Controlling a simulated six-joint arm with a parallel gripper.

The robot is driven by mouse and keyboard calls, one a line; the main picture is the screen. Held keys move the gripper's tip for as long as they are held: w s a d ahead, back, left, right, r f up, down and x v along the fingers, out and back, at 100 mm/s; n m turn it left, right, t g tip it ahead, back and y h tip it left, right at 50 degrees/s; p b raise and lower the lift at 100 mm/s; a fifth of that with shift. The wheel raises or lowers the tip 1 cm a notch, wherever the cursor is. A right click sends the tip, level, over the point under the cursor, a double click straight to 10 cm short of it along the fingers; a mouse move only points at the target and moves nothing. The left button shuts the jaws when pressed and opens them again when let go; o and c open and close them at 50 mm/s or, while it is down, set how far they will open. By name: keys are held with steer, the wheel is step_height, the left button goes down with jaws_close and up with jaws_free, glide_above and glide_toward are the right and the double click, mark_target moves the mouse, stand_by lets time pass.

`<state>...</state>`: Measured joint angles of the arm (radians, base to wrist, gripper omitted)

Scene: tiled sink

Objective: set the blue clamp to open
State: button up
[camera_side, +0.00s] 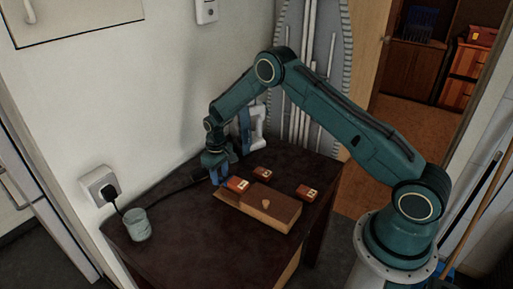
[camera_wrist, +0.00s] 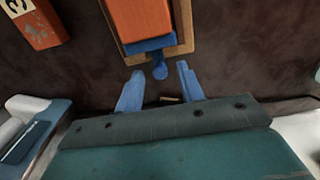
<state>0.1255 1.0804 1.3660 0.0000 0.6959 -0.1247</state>
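The blue clamp (camera_wrist: 150,45) shows in the wrist view, against the near end of an orange block (camera_wrist: 140,18) on a wooden tray (camera_wrist: 185,30). A rounded blue tab (camera_wrist: 159,68) sticks out from it toward my gripper. My gripper (camera_wrist: 160,72) has two blue fingers spread apart, one on each side of the tab's line, with nothing seen held between them. I cannot tell if the fingers touch the tab. In the side view my gripper (camera_side: 216,178) points down at the left end of the wooden tray (camera_side: 240,211), and the clamp cannot be made out there.
Small red blocks with pale labels lie near the tray, such as one at the right (camera_side: 307,192) and one behind (camera_side: 261,172). A wooden lid with a knob (camera_side: 283,204) covers part of the tray.

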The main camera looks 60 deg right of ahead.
steer(key=shift+f, duration=0.3)
steer(key=shift+c, duration=0.5)
jaws_close()
steer(key=shift+w, duration=1.55)
steer(key=shift+o, duration=0.5)
jaws_free()
steer(key=shift+r, duration=0.1)
